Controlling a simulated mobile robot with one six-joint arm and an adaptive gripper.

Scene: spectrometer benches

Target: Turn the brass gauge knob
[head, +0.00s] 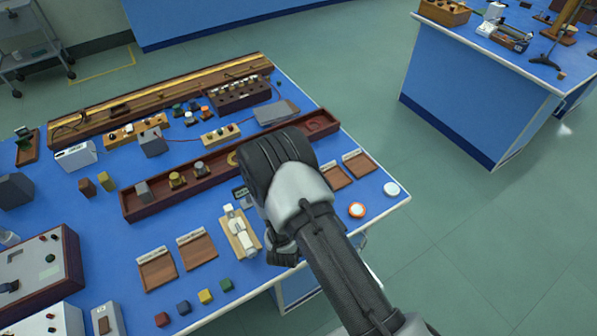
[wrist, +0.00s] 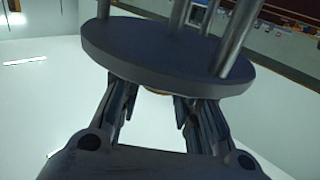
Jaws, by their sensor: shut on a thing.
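In the wrist view, my gripper (wrist: 153,104) has its two fingers on either side of a small piece under a dark round plate with metal posts (wrist: 165,60). A thin brass-coloured edge, which looks like the brass gauge knob (wrist: 156,92), shows between the fingertips, against the plate. My gripper is shut on it. Most of the knob is hidden by the plate and fingers, so its turn angle cannot be told. In the head view my dark wrist covers the area at the right part of the blue bench, and I cannot make out the knob there.
A long wooden tray (head: 160,208) with metal and brass pieces runs beside my wrist on the blue bench. A white device on a wooden board (head: 239,234) stands left of my arm. Wooden plates (head: 198,251) and coloured blocks (head: 206,296) lie at the front. The floor right is clear.

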